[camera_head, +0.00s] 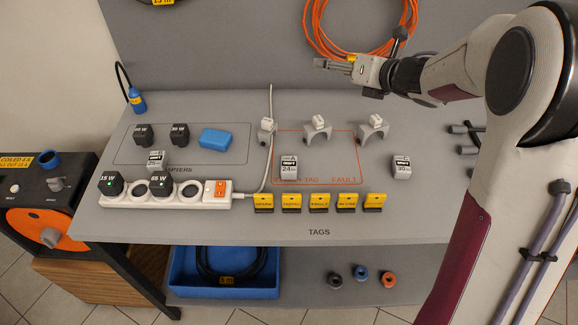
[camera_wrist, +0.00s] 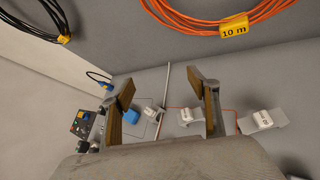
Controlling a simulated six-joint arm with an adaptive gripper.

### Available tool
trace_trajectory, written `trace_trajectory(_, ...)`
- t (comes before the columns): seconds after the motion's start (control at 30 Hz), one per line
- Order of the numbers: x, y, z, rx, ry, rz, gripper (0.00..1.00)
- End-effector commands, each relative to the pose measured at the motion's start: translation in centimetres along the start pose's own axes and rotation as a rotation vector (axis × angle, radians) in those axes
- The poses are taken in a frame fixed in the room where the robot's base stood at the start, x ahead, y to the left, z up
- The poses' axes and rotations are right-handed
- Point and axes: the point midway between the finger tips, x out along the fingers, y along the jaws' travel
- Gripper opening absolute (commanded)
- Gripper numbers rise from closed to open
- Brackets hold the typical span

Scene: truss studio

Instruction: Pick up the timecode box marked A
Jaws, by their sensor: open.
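I cannot make out a box marked A in either view. Small grey boxes with white labels stand on the bench in the head view: one reading 24 (camera_head: 289,167) inside the orange outline, one reading 30 (camera_head: 402,167) to its right, and one with an unreadable label (camera_head: 156,161) behind the power strip. Small white pieces sit on three grey stands (camera_head: 317,137) along the back; their markings are too small to read. My gripper (camera_head: 322,64) is raised above the back of the bench, open and empty. Its two spread fingers show in the wrist view (camera_wrist: 165,95).
A white power strip (camera_head: 140,201) with plugged-in black adapters lies at the front left. Black adapters (camera_head: 180,134) and a blue block (camera_head: 215,139) lie behind it. Several yellow tags (camera_head: 319,203) line the front edge. An orange cable coil (camera_head: 360,22) hangs behind my gripper.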

Motion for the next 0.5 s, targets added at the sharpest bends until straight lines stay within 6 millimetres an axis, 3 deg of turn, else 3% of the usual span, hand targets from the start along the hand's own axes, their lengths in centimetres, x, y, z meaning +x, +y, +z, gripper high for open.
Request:
trace_trajectory(0.2, 2.6, 0.7, -4.6, -0.245, 0.088, 0.183, 0.60)
trace_trajectory(0.5, 3.8, 1.7, -11.8, -0.533, 0.155, 0.481, 0.60)
